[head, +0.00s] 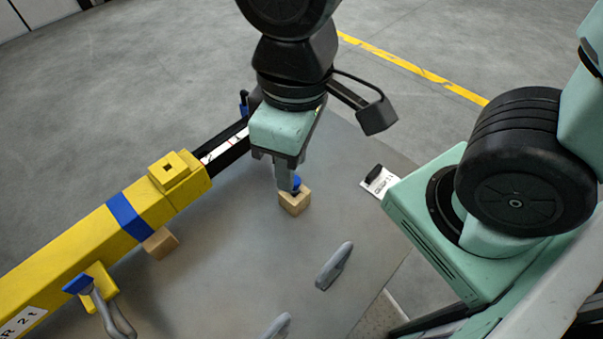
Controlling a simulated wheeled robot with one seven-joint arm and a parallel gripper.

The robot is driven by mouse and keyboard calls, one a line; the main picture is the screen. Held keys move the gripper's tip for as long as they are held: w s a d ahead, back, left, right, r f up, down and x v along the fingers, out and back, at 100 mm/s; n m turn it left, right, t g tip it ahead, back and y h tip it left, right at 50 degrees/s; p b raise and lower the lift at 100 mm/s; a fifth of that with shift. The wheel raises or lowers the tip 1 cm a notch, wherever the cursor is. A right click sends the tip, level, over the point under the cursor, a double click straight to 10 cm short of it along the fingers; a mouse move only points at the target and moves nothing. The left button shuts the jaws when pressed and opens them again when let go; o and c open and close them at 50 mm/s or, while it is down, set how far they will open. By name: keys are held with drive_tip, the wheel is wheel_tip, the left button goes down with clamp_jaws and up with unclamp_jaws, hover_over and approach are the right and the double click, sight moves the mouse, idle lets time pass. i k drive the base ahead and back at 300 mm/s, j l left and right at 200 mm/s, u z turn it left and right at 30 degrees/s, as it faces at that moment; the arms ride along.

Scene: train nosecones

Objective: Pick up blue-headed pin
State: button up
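A blue-headed pin (297,183) stands in the top of a small wooden block (295,203) on the grey table.
A long yellow beam (85,248) with a blue band and black end bar lies at left. A second wooden block (160,243) sits beside it. A white label with a black item (377,181) lies right.

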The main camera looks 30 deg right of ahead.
sight(296, 190)
drive_tip(key=k+l+u, duration=0.1)
drive_tip(key=l+u, duration=0.15)
drive_tip(key=u, duration=0.2)
drive_tip(key=k+l+u, duration=0.15)
drive_tip(key=u, duration=0.3)
drive_tip(key=k+l+u, duration=0.2)
drive_tip(key=u, duration=0.25)
